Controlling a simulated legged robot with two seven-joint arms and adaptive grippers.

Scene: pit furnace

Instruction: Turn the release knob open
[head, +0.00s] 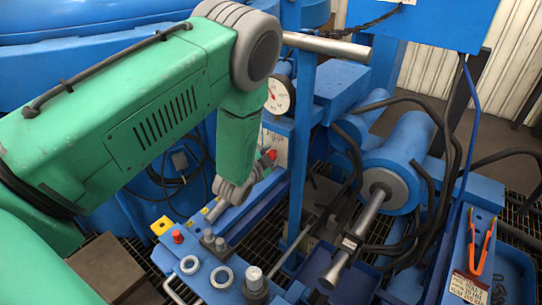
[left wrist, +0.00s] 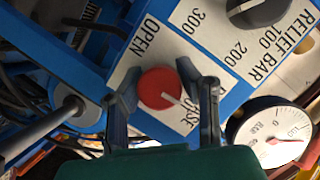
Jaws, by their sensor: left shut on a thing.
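The round red release knob (left wrist: 158,86) is in the middle of the left wrist view, on a white label plate. My left gripper (left wrist: 164,94) has one finger on each side of it and is shut on it. The knob's white pointer line slants to the lower right, toward a partly hidden word ending in "OSE". The word "OPEN" stands to the knob's upper left. In the head view, a small red piece, seemingly the knob (head: 272,154), shows at my left gripper (head: 266,160), mostly hidden by my green arm. My right gripper does not show.
A black relief knob (left wrist: 255,10) and a pressure gauge (left wrist: 270,132) are close by on the right in the left wrist view. In the head view, a blue cylinder (head: 405,160) with a steel rod and black hoses stands right of the panel. Orange-handled pliers (head: 482,245) lie farther right.

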